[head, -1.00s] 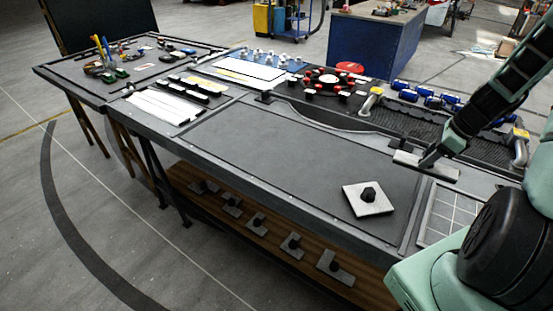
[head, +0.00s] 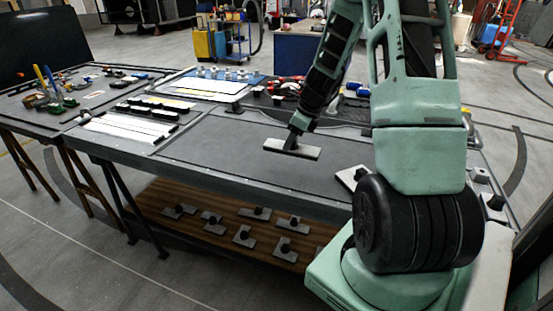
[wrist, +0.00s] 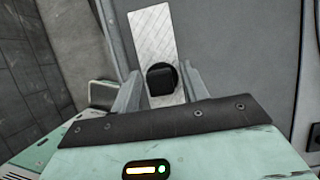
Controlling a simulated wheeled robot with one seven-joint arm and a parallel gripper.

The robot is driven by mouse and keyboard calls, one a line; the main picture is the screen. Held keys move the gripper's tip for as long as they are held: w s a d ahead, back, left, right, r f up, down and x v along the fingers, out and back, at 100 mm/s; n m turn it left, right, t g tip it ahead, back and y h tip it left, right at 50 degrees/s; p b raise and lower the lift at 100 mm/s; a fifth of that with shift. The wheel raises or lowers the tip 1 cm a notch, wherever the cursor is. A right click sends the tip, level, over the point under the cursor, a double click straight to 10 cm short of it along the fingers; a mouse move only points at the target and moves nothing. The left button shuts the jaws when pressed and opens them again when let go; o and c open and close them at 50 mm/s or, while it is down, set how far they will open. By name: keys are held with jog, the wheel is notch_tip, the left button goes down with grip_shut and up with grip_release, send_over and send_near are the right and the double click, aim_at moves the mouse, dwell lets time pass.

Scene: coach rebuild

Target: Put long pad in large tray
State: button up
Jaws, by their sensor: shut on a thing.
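The long pad (head: 300,151) is a light grey rectangular plate with a black knob. My gripper (head: 293,139) is shut on the knob, and the pad hangs flat below it. In the wrist view the long pad (wrist: 153,35) extends ahead of the fingers, with the knob between them. The wide, shallow, dark grey tray section of the bench (head: 225,137), which looks like the large tray, lies under the pad. The pad appears above it; the exact gap is hard to tell. A second, squarer pad (head: 347,177) lies at its right, partly hidden by my arm.
White strips (head: 125,128) and black blocks (head: 150,110) lie to the left. Several knobbed pads (head: 243,237) rest on the wooden shelf (head: 180,196) below. The left and middle of the wide tray section are clear. My arm hides much of the bench's right end.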

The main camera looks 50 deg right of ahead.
jog(key=shift+f, duration=3.9)
jog(key=shift+f, duration=0.1)
jog(key=o, duration=1)
jog(key=shift+b, duration=0.3)
